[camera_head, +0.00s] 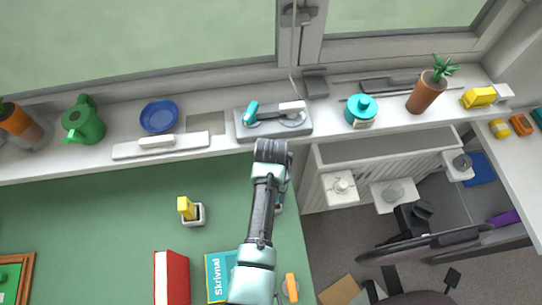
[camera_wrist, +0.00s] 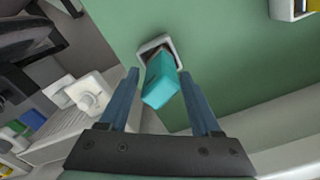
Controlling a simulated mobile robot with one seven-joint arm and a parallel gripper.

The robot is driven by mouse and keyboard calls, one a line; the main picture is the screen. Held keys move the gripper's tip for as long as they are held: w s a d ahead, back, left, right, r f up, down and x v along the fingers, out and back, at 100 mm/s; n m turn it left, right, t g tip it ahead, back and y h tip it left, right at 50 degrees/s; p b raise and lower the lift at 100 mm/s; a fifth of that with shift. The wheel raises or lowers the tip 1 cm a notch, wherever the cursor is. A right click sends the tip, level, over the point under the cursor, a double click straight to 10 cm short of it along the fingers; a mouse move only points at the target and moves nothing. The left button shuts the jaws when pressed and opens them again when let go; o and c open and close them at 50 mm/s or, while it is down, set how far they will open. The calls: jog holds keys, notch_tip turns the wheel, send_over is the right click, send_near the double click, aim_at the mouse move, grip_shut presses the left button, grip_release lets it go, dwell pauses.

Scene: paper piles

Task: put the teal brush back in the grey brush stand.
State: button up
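The teal brush (camera_wrist: 160,82) shows in the wrist view as a teal block, tilted in the picture. Its far end overlaps the opening of a pale grey square stand (camera_wrist: 147,48) on the green desk; how deep it sits inside I cannot tell. My gripper (camera_wrist: 158,72) has its fingers apart on either side of the brush, with a narrow gap visible at the left finger. In the head view my arm reaches to the desk's back right edge, and my wrist (camera_head: 271,150) hides the fingers and the brush. Only a sliver of the stand (camera_head: 280,203) seems to show beside the arm.
A yellow brush (camera_head: 186,206) stands in a similar pale holder (camera_head: 193,217) to the left. The windowsill behind holds a grey tray (camera_head: 245,133) and a blue bowl (camera_head: 159,116). The desk's left middle is clear.

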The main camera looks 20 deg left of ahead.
notch_tip(320, 180, up, 13)
jog(key=w+r+t+y, duration=0.2)
jog(key=w+r+t, duration=0.5)
jog(key=w+r, duration=0.6)
jog(key=w+d+r+t, duration=0.2)
jog(key=r+t, duration=0.2)
jog(key=r, duration=0.6)
jog(key=w+d+r+t, duration=0.2)
jog(key=d+r+t, duration=0.1)
jog(key=r, duration=0.6)
jog(key=s+d+r+t, duration=0.2)
jog(key=s+r+t, duration=0.15)
jog(key=r, duration=0.55)
jog(key=s+d+r+t, duration=0.2)
jog(key=r+t, duration=0.2)
jog(key=r, duration=0.5)
jog(key=s+d+r+t+h, duration=0.1)
jog(key=s+r+t, duration=0.2)
jog(key=s+r, duration=0.2)
jog(key=s+d+r+t+h, duration=0.1)
jog(key=s+d+r+t, duration=0.1)
jog(key=s+r, duration=0.4)
notch_tip(320, 180, up, 2)
jog(key=shift+s+d+m+t, duration=0.2)
jog(key=shift+d+m+t, duration=0.1)
jog(key=shift+t, duration=0.15)
